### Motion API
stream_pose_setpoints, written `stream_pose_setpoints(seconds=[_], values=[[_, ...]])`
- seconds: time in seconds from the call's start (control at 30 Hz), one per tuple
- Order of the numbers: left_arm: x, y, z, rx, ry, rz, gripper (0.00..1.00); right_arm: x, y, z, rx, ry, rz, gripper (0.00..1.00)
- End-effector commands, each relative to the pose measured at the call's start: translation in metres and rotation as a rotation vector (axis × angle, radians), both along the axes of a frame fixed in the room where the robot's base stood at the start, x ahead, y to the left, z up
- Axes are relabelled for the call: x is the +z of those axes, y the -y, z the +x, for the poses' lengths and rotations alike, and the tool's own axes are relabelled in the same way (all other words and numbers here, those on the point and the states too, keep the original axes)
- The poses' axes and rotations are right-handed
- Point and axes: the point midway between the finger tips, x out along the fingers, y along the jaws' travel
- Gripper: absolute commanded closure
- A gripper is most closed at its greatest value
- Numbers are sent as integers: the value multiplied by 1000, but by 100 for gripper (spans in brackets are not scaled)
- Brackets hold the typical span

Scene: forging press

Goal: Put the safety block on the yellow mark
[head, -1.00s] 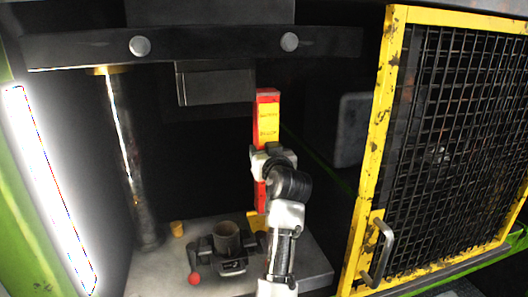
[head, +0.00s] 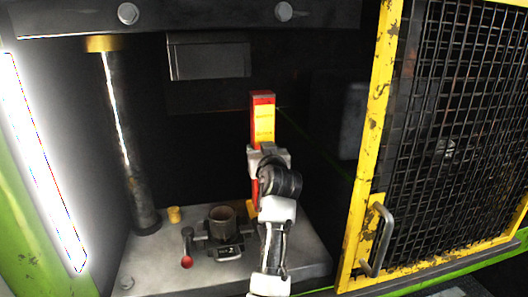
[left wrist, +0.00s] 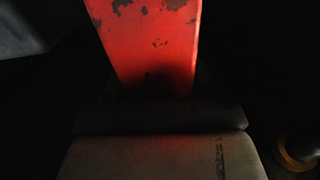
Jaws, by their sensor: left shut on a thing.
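The safety block (head: 263,115) is a tall red bar with a yellow labelled face, standing upright in the head view. My left gripper (head: 268,158) is shut on it around its middle. The block's red side (left wrist: 150,45) fills the top middle of the left wrist view, with the gripper (left wrist: 160,118) below it. A yellow patch (head: 252,209), seemingly the mark, shows on the press bed by the block's lower end, mostly hidden by my arm. I cannot tell whether the block touches the bed. My right gripper is not in view.
A round die (head: 222,219) with a red-knobbed lever (head: 187,250) sits left of the block on the grey bed (head: 150,265). A small yellow cup-like piece (head: 174,214) and a steel column (head: 125,140) are farther left. The ram (head: 208,60) hangs above. A yellow mesh guard (head: 378,130) stands right.

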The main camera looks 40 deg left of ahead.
Motion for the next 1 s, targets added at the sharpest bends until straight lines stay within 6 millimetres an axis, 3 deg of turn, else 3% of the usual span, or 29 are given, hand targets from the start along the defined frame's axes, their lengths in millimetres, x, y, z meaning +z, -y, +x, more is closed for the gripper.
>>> stream_pose_setpoints(seconds=[0.27,1.0], values=[[4,1,-1,-1,7,5,100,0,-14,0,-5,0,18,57],[2,3,-3,0,7,5,100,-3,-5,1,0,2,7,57]])
